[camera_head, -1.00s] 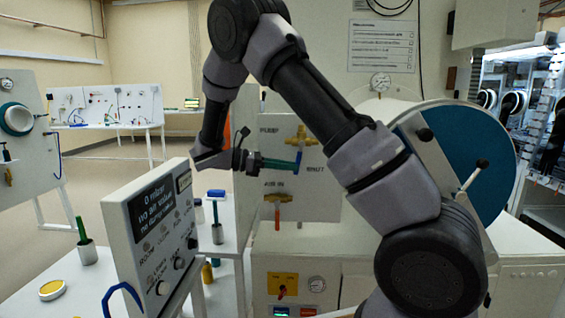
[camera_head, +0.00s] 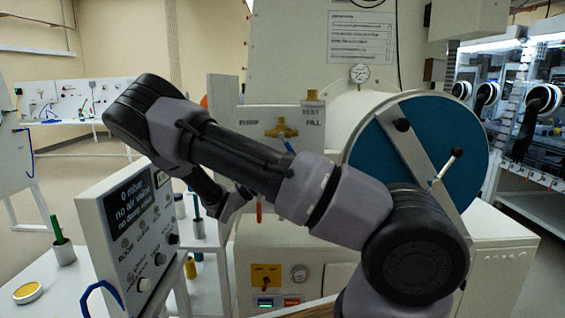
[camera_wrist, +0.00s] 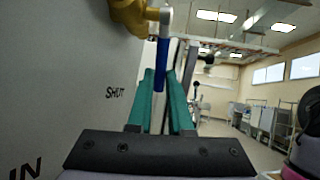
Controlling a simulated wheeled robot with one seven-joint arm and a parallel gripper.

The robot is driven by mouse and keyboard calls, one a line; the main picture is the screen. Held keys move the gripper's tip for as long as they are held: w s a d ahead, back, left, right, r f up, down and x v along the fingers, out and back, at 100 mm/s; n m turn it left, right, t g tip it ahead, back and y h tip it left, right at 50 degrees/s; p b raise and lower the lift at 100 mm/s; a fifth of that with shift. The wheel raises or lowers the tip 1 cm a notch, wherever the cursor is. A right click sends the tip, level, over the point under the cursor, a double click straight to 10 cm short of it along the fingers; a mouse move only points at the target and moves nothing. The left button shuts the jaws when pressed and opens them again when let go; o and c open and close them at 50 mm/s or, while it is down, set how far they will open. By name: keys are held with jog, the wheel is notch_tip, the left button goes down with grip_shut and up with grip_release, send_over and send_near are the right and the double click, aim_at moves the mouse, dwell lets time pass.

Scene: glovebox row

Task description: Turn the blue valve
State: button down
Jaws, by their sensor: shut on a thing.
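The blue valve's lever (camera_wrist: 163,52) shows in the wrist view, hanging from a brass body (camera_wrist: 128,14) on a pale panel. My gripper (camera_wrist: 165,78) has green fingers on both sides of the lever's lower part and is shut on it. The word SHUT is printed on the panel beside it. In the head view a brass valve (camera_head: 281,131) stands on the panel behind my arm, with a short bit of blue lever (camera_head: 290,147) below it. My arm hides the rest of the lever and my gripper's fingers there.
A red handle (camera_head: 258,212) shows below my arm. A sign box (camera_head: 130,225) with knobs stands close at the left. A large blue disc (camera_head: 440,135) with a bar across it is at the right.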

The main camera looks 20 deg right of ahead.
jog(key=shift+d+r, duration=0.1)
jog(key=shift+d, duration=0.1)
dwell(0.4)
jog(key=c, duration=0.8)
grip_release()
jog(key=shift+c, duration=0.2)
jog(key=v, duration=1)
jog(key=shift+a+f, duration=0.25)
jog(key=shift+f, duration=0.15)
